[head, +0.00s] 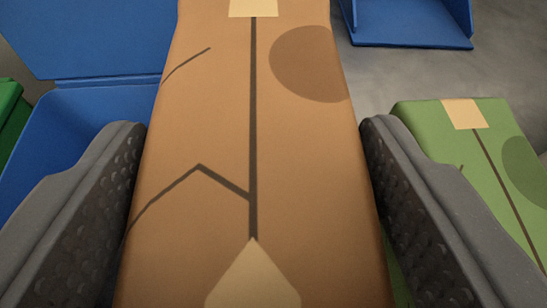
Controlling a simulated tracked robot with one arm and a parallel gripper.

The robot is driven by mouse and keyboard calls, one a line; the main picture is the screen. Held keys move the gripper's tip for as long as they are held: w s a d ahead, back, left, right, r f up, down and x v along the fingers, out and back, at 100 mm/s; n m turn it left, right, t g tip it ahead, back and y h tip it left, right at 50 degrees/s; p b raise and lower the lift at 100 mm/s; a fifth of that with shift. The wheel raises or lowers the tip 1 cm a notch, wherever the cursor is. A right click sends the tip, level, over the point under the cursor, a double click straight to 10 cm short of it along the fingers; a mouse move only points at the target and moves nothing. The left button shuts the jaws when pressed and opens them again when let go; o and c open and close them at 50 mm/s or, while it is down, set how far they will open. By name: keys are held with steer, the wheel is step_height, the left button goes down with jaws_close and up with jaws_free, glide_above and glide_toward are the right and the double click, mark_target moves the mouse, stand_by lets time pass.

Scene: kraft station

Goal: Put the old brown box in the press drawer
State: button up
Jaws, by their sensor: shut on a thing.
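The old brown box (205,120) fills the middle of the head view, close to the camera. It has a dark seam line down its top, crack-like marks, a round dark stain and pale tape patches. My gripper (250,165) is shut on the brown box, with one dark studded finger along each side of it. The box's near end is cut off by the picture's lower edge and its far end by the top edge. I cannot tell which thing here is the press drawer.
A blue open-topped container (75,120) with a raised panel stands at the left. A green thing (8,110) shows at the left edge. Another blue thing (410,22) stands at the top right. A green box (490,150) with tape and a stain lies at the right. Grey floor (430,75) shows between them.

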step_height(320, 180, down, 4)
steer(key=shift+w+r+b, duration=0.15)
steer(key=shift+b, duration=0.25)
steer(key=o, duration=1.3)
steer(key=shift+c, duration=0.2)
steer(key=shift+r, duration=0.15)
steer(key=p+v, duration=0.1)
steer(key=v, duration=1.1)
